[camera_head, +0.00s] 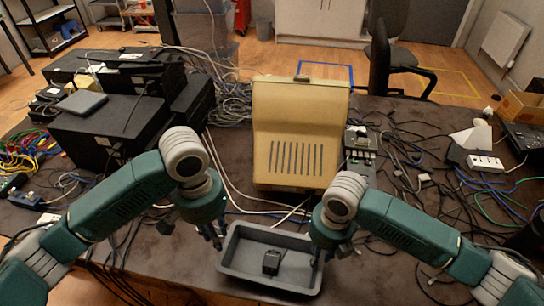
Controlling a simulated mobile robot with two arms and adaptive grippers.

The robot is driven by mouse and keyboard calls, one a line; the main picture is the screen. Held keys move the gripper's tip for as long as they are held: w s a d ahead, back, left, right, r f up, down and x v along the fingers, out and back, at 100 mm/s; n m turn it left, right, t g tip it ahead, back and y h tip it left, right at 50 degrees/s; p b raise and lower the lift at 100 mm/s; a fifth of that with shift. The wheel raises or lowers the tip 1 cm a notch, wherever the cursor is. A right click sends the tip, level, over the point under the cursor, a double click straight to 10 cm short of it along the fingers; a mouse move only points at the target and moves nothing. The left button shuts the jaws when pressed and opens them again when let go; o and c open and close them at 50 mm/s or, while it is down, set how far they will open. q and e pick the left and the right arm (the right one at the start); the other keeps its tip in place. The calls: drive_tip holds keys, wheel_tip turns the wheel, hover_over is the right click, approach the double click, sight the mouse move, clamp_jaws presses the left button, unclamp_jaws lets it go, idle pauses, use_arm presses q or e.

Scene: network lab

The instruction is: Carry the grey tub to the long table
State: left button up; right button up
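The grey tub (298,274) is a shallow open tray on the dark brown table top, near the front middle. A small black boxy object (272,262) lies in it. My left gripper (217,238) points down at the tub's left end, its fingers apart near the rim. My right gripper (329,252) is at the tub's right end, with fingers apart by the rim. Neither gripper clearly holds the tub. Whether the fingertips touch the rim cannot be told. The long table cannot be told apart for certain in this view.
A beige slotted case (300,130) stands right behind the tub. Black equipment boxes (110,130) are stacked at left. Cables and a white power strip (485,162) clutter the right. A dark office chair (398,55) stands beyond the table on the wooden floor.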

wheel_tip(320, 180, up, 8)
drive_tip(key=shift+d, duration=0.25)
drive_tip(key=shift+s+f, duration=0.1)
drive_tip(key=shift+f, duration=0.05)
idle(0.3)
